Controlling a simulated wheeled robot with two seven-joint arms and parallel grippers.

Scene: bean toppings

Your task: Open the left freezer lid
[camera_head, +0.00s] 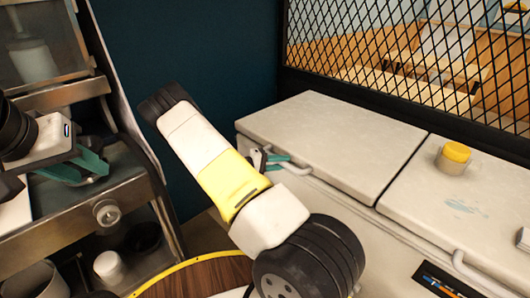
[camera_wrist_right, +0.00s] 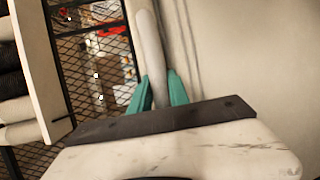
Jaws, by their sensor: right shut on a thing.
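The left freezer lid (camera_head: 335,135) is a pale, scuffed slab lying flat on the white chest freezer, down as far as I can see. Its light handle (camera_head: 297,171) is on the front edge. My right gripper (camera_head: 274,159) is at this handle, partly hidden behind my own arm. In the right wrist view, the teal fingers (camera_wrist_right: 157,92) are on both sides of the pale handle bar (camera_wrist_right: 151,50), shut on it. My left gripper (camera_head: 82,168) is at the far left, its teal fingers apart and empty, in front of the metal machine.
The right freezer lid (camera_head: 415,200) is beside the left one and carries a yellow-capped jar (camera_head: 454,158). A black mesh partition (camera_head: 400,60) stands behind the freezer. A metal machine (camera_head: 60,95) is at the left. A round wooden surface (camera_head: 205,275) is at the bottom.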

